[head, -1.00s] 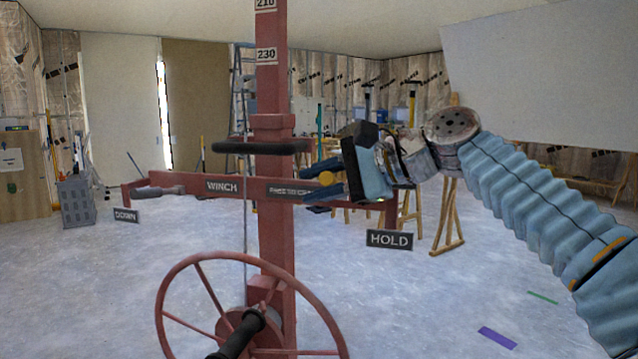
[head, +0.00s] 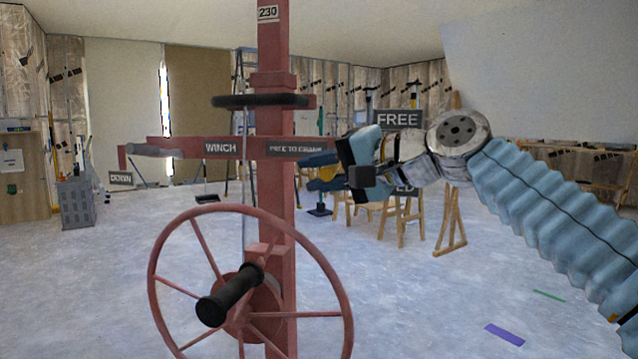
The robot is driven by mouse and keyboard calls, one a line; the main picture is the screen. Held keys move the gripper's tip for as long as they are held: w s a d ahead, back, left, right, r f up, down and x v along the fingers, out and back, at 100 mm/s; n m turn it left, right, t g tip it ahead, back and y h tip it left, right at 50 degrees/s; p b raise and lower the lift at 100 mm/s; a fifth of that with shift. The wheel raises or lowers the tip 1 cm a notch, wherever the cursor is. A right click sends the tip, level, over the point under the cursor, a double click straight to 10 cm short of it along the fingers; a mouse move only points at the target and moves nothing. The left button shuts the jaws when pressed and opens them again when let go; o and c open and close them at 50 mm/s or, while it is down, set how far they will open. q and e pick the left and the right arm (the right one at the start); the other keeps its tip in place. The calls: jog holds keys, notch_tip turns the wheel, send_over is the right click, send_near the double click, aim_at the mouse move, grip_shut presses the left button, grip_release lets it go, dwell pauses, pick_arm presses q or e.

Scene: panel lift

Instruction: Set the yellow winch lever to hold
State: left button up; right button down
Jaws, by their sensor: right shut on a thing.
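The red winch post (head: 274,210) stands at the centre, with a crossbar (head: 180,148) marked WINCH and a plate (head: 297,150) that reads FREE TO CRANK. My right gripper (head: 322,172) comes in from the right at the crossbar's right end. Its blue fingers are shut on the yellow winch lever (head: 327,174), which is mostly hidden between them. A FREE sign (head: 398,119) shows above the gripper. Another sign, of which only the letters ED (head: 405,190) can be read, is partly hidden behind it. My left gripper is out of view.
A red handwheel (head: 160,292) with a black crank handle (head: 230,294) stands in front of the post. A black ring-like bar (head: 235,101) sits higher up. A DOWN sign (head: 120,178) hangs at the left.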

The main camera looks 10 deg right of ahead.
jog(key=shift+w+d+f+n+t+b, duration=0.2)
jog(key=shift+f+n+t+b, duration=0.1)
jog(key=shift+f+n+b, duration=0.45)
jog(key=shift+w+d+f+n+t+b, duration=0.15)
jog(key=shift+f+n+t+b, duration=0.25)
jog(key=shift+b, duration=0.55)
jog(key=shift+w+a+f, duration=0.1)
jog(key=c, duration=0.9)
grip_release()
jog(key=shift+c, duration=0.2)
jog(key=v, duration=1.3)
jog(key=shift+s+d+r, duration=0.2)
jog(key=shift+s+d, duration=0.05)
jog(key=shift+d, duration=0.1)
